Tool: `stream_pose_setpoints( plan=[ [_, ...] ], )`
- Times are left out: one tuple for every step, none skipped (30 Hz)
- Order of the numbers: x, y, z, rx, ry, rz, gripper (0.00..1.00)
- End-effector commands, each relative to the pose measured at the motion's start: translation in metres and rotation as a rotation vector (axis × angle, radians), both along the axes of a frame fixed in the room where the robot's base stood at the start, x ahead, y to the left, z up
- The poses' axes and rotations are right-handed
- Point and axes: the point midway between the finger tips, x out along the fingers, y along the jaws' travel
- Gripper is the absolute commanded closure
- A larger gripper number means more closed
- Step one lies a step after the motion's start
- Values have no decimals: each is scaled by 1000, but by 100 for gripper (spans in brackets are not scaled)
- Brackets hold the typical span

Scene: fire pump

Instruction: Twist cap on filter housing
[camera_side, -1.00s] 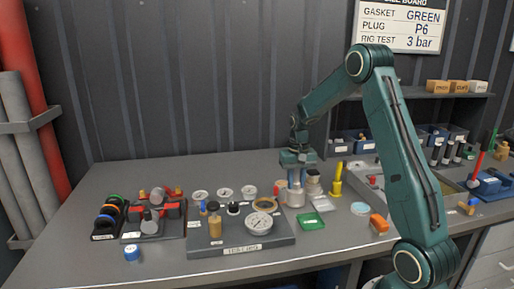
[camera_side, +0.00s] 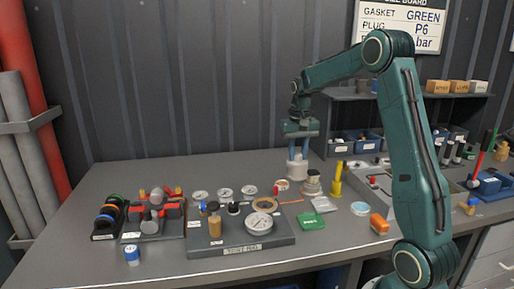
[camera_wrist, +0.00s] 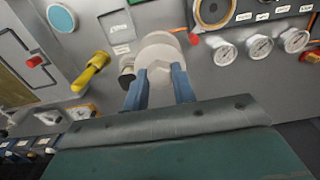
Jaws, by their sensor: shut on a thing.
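My gripper (camera_side: 298,152) points down and is shut on a pale grey cap (camera_side: 297,170). In the wrist view, the two blue fingers of my gripper (camera_wrist: 160,78) clasp the raised hexagonal middle of the cap (camera_wrist: 158,46), whose wide round flange faces away. The cap appears to be held above the bench. A short metallic cylinder (camera_side: 312,184) stands on the bench just right of the cap; it may be the filter housing, but I cannot be sure. In the wrist view a small dark-topped cylinder (camera_wrist: 126,66) shows partly behind the left finger.
A yellow upright handle (camera_side: 337,180) stands right of the cylinder. The test rig plate (camera_side: 270,241) with gauges and an amber bottle (camera_side: 215,227) is at left.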

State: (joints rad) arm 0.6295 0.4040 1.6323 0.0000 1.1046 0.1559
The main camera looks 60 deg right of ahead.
Motion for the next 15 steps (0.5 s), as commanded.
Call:
stream_pose_setpoints(
  plan=[
    [0,0,13,-4,-5,0,100],
    [1,0,18,-3,-4,0,100],
    [1,0,25,-2,-4,0,100],
    [0,0,31,-2,-4,0,100],
    [0,0,37,-2,-4,0,100],
    [0,0,43,-2,-4,0,100],
    [1,0,49,-2,-4,0,100],
    [0,0,54,-2,-4,0,100],
    [0,0,61,-2,-4,0,100],
    [0,-4,61,-1,-1,-2,100],
    [-1,-11,60,-1,-1,-3,100],
    [-1,-18,59,-1,-1,-4,100],
    [-2,-23,59,-1,-1,-4,100],
    [-2,-28,59,-1,-1,-3,100],
    [-3,-34,59,-1,-1,-3,100]
  ],
)
